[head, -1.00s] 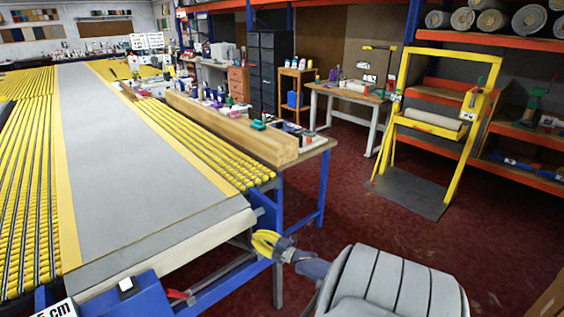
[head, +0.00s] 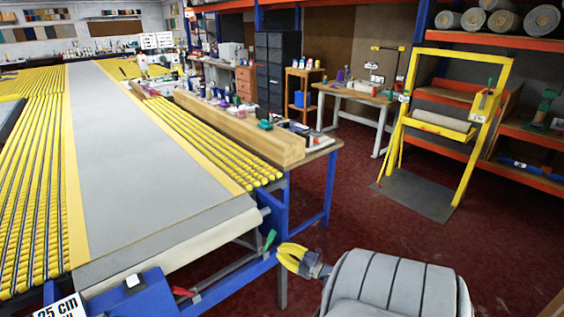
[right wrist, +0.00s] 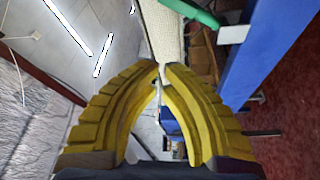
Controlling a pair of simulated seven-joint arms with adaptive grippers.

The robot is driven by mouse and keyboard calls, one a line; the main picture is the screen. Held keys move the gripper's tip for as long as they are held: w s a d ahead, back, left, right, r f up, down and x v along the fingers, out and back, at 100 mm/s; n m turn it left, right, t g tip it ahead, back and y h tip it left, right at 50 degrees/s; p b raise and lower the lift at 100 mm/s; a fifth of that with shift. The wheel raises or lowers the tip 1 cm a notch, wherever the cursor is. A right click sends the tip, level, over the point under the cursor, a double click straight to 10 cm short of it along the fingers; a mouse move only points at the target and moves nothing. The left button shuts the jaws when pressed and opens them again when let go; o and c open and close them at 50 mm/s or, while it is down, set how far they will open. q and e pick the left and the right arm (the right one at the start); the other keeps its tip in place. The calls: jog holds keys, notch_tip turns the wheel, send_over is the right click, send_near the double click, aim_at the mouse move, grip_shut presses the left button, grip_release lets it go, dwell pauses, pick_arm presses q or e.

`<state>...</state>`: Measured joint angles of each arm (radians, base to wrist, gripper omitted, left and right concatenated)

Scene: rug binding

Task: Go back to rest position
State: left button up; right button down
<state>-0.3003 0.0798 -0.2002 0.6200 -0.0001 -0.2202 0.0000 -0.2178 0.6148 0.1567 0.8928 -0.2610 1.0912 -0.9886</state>
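My right gripper (head: 279,252) is in the lower middle of the head view, off the near right corner of the long roller table (head: 140,277). Its yellow ribbed fingers hold nothing. In the right wrist view its curved fingertips (right wrist: 162,71) almost meet, with only a thin gap between them. My left gripper is not in view.
A green-handled tool (head: 270,240) sticks up at the table's corner, close to my right gripper; green also shows in the right wrist view (right wrist: 190,12). A blue leg frame (head: 277,208) stands beside it. Red floor (head: 365,225) is open to the right, before a yellow stand (head: 471,150).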

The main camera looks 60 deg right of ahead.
dwell(0.3)
jog(key=s+f+m+g+h, duration=0.2)
jog(key=s+f+m+g, duration=0.1)
jog(key=f, duration=0.5)
jog(key=s+f+m+g+h, duration=0.1)
jog(key=s+f+m+g, duration=0.2)
jog(key=f, duration=0.6)
jog(key=s+a+f+m+g, duration=0.2)
jog(key=s+a+f+g, duration=0.1)
jog(key=s+a+f, duration=0.3)
jog(key=s+a+f+m+g, duration=0.25)
jog(key=s+f, duration=0.25)
jog(key=f, duration=0.4)
jog(key=s+a+f+g+y, duration=0.1)
jog(key=s+a+f+g, duration=0.1)
jog(key=s+a+f, duration=0.2)
jog(key=s+a+f+g+y, duration=0.1)
jog(key=s+a+f+g, duration=0.1)
jog(key=s+a, duration=0.8)
jog(key=s+a+f+g+y, duration=0.1)
jog(key=s+a+f, duration=0.4)
jog(key=a, duration=1.3)
jog(key=shift+s+a+f+m+g, duration=0.35)
jog(key=shift+s+g, duration=0.2)
jog(key=shift+s, duration=0.45)
